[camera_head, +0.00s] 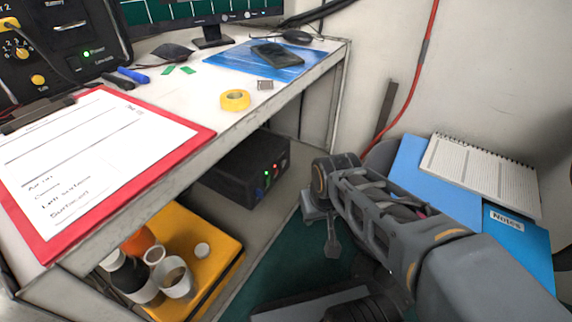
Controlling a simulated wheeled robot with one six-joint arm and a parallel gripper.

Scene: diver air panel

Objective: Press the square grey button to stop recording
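I cannot make out a square grey button for certain in this view. A black box (240,172) with small green and red lights on its front stands on the shelf under the desk. Any buttons on its face are too small to tell apart. Part of a monitor (213,36) shows at the top, cut off by the frame. My gripper (326,222) points down at the end of my arm, to the right of the black box and apart from it. Its fingers are small and dark, and I cannot see whether they are open. I see nothing held in it.
The white desk (211,92) bears a red clipboard (205,133), a yellow tape roll (235,100) and a small grey block (265,85). A black panel with knobs (55,50) stands back left. A yellow case (215,260) with cups sits below. Blue folders (410,165) lie right.

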